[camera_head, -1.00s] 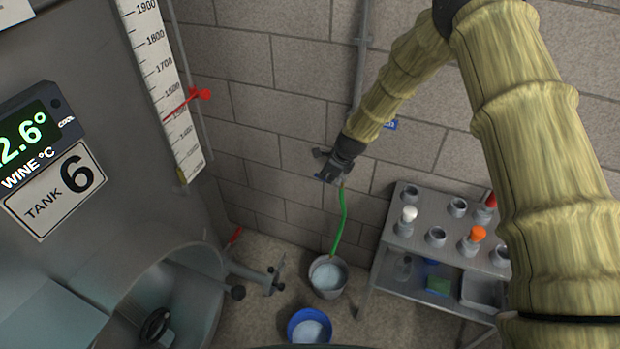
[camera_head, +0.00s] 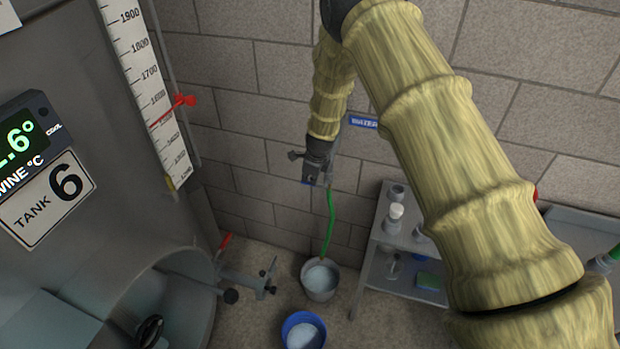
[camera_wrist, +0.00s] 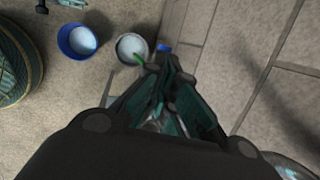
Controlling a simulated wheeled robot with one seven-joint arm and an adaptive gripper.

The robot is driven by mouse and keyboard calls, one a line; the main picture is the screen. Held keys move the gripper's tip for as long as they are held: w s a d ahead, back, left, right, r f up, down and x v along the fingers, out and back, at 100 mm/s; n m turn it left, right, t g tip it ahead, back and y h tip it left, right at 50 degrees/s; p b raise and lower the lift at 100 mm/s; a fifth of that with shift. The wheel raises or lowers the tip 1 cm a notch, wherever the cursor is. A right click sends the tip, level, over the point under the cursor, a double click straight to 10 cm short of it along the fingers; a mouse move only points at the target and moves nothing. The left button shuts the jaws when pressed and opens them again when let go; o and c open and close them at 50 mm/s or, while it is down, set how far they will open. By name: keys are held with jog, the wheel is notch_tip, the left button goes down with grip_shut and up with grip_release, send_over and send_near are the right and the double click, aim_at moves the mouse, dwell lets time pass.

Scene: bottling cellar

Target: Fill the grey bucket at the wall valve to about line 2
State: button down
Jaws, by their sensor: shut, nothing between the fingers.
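The grey bucket (camera_head: 320,280) stands on the floor by the wall with pale liquid in it. I cannot read any level line on it. A green hose (camera_head: 330,222) hangs down the wall, its lower end at the bucket. My gripper (camera_head: 312,178) is shut and empty, up at the wall near the top of the hose. The wall valve is mostly hidden behind it. In the wrist view the gripper (camera_wrist: 165,80) fills the middle, and the grey bucket (camera_wrist: 131,49) shows below with the green hose end (camera_wrist: 138,58) at its rim.
A blue bucket (camera_head: 303,331) with pale liquid stands in front of the grey one. A steel shelf (camera_head: 388,240) with bottle-like items is on the right. Tank 6 (camera_head: 95,190), with an outlet fitting (camera_head: 255,284), is on the left. A blue WATER sign (camera_head: 363,122) is on the wall.

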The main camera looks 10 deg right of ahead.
jog(key=shift+s, duration=0.15)
jog(key=shift+w+a+r+v, duration=0.35)
jog(key=shift+w+a+v, duration=0.7)
jog(key=shift+v, duration=5.75)
jog(key=s+d+f+n+g+h+b, duration=0.1)
jog(key=s+d+f+n, duration=0.4)
jog(key=s+f, duration=0.65)
jog(key=s+d+f+n+g+h+b, duration=0.1)
jog(key=s+d+f+n, duration=0.35)
jog(key=s+f, duration=0.7)
jog(key=s+f+n, duration=0.3)
jog(key=s+n, duration=0.4)
jog(key=s, duration=0.8)
jog(key=s+f+n+g+y+b, duration=0.1)
jog(key=s+f+n, duration=0.2)
jog(key=s+n, duration=0.4)
jog(key=s, duration=0.8)
jog(key=shift+s+f, duration=0.2)
jog(key=shift+s, duration=0.1)
